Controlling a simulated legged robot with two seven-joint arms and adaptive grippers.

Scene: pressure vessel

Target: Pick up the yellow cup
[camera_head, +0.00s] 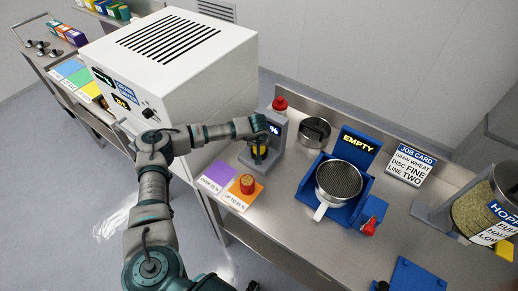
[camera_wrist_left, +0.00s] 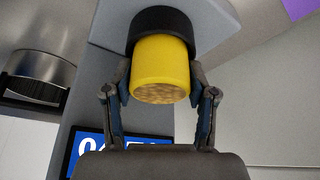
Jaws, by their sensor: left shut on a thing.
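The yellow cup (camera_wrist_left: 161,62) holds grain and stands between the two fingers of my left gripper (camera_wrist_left: 162,78) in the left wrist view. Its far end sits in or against a black round seat (camera_wrist_left: 162,22). In the head view the cup (camera_head: 259,152) shows as a small yellow patch on the grey meter (camera_head: 276,132), partly hidden by my left gripper (camera_head: 260,143). The gripper is shut on the cup from both sides. I cannot tell whether the cup is clear of the seat. My right gripper is not in view.
A sieve pan (camera_head: 338,180) sits in a blue stand to the right. A steel canister (camera_head: 314,131) stands behind. The white cabinet (camera_head: 190,75) is close to my left arm.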

